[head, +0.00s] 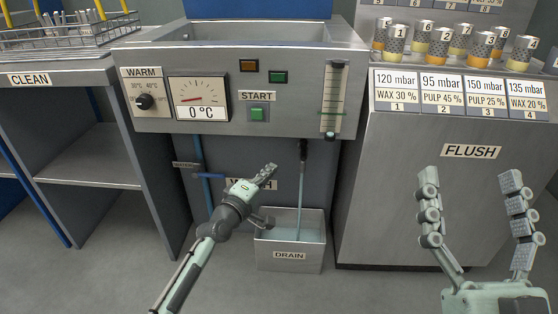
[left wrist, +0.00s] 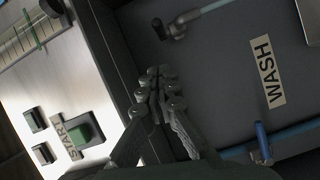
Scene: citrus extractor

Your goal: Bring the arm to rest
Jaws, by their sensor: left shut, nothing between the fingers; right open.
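My left gripper (head: 266,174) is shut and empty. It is in front of the lower front of the wash unit, below the green START button (head: 257,113) and above the drain box (head: 290,247). In the left wrist view its fingers (left wrist: 158,90) are closed together, with the WASH label (left wrist: 266,72) to the right and the green button (left wrist: 83,133) to the left. My right gripper (head: 473,215) is open and empty in front of the flush cabinet (head: 385,190), its two fingers spread wide apart.
A valve with a blue handle (head: 209,175) is left of my left gripper. A drain pipe (head: 301,185) hangs down into the drain box. The WARM dial (head: 144,101) and gauge (head: 199,98) are on the panel. A wire basket (head: 65,36) and several numbered cups (head: 438,47) stand higher up.

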